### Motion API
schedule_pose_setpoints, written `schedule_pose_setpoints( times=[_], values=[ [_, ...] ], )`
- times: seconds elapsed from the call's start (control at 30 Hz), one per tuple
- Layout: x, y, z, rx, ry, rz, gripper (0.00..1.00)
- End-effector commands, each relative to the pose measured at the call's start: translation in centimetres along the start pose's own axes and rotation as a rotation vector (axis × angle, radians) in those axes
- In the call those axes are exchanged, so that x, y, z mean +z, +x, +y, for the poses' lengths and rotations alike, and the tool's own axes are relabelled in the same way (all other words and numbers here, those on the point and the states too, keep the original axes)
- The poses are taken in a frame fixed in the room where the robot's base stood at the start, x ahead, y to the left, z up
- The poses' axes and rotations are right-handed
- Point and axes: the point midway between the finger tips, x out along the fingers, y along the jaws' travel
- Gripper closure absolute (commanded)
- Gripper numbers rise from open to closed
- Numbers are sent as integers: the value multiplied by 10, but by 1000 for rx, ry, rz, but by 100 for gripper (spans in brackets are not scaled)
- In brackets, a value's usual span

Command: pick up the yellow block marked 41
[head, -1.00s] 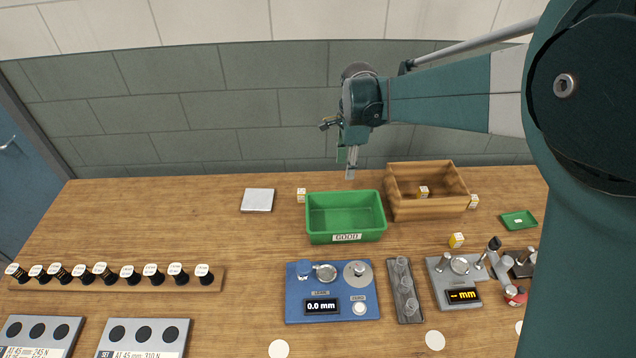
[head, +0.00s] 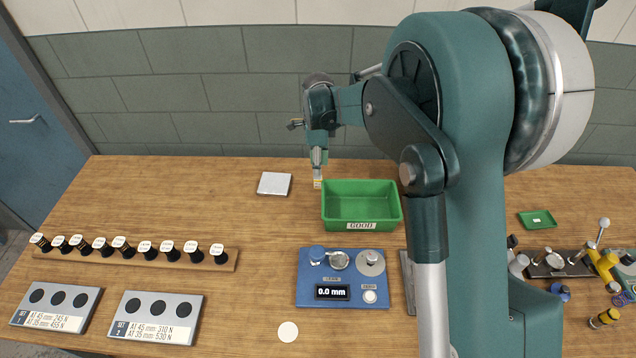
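A small yellow and white block (head: 317,184) stands on the wooden table just left of the green GOOD bin (head: 361,224). Any number on it is too small to read, so I cannot tell whether it is 41. My gripper (head: 318,172) points straight down directly over this block. Its fingertips are at the block's top or very close to it, and I cannot tell whether they touch it. The finger spacing is too small to make out. No other yellow block shows now; my arm covers the table right of the green bin.
A grey square plate (head: 274,184) lies left of the block. In front are a blue gauge (head: 343,278) reading 0.0 mm and a wooden rack (head: 135,257) of black-based springs. A small green tray (head: 538,220) is at right. The table's left rear is clear.

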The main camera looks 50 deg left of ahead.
Motion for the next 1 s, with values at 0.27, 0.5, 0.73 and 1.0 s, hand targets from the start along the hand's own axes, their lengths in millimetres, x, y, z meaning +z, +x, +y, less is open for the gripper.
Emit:
schedule_pose_setpoints(
  times=[0.27,0.5,0.73,1.0],
  values=[
    [0,7,0,0,0,0,65],
    [0,24,-1,0,0,0,65],
    [0,26,0,0,0,0,65],
    [0,32,-1,0,0,0,65]
  ],
)
